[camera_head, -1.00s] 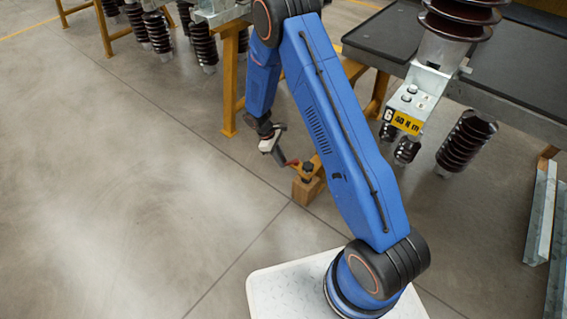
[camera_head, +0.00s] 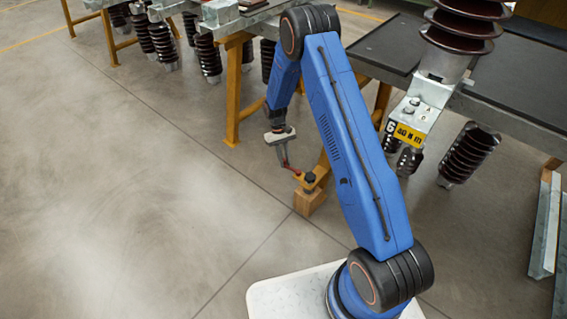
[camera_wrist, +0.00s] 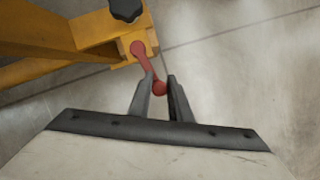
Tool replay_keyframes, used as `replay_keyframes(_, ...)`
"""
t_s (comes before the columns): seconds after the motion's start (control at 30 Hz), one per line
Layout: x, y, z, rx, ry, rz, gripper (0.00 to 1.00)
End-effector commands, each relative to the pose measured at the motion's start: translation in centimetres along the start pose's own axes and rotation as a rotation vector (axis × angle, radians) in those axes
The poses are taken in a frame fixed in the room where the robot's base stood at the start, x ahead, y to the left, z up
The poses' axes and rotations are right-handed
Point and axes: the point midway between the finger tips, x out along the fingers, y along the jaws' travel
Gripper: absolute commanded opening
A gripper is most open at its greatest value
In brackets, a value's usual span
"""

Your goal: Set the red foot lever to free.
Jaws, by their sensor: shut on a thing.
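The red foot lever (camera_wrist: 143,56) sticks out from a yellow-orange wooden block at the foot of a trestle. It ends in a rounded red knob between my fingertips. My gripper (camera_wrist: 160,90) is shut on that knob, with one dark finger on each side. In the head view the red lever (camera_head: 297,171) shows small beside the foot block, and my gripper (camera_head: 284,160) reaches down to it from the upper left. Any marking for the lever's positions cannot be made out.
A black star knob (camera_wrist: 126,9) sits on the foot beside the lever. The yellow trestle leg (camera_head: 234,92) stands close behind my wrist. A bench with a dark top (camera_head: 510,95) and hanging brown ribbed insulators (camera_head: 468,152) fills the right. The floor at left is clear.

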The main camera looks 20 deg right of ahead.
Motion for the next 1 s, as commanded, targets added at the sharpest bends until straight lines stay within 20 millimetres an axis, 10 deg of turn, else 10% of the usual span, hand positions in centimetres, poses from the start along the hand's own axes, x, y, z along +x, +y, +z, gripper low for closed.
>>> replay_keyframes(0.7, -0.15, 0.49, -0.3, 0.067, 0.001, -0.027, 0.0)
replay_keyframes(0.73, -0.14, 0.49, -0.3, 0.066, 0.001, -0.027, 0.25)
replay_keyframes(0.8, -0.14, 0.48, -0.29, 0.066, 0.001, -0.027, 0.37)
replay_keyframes(1.0, -0.12, 0.45, -0.28, 0.066, 0.0, -0.027, 0.37)
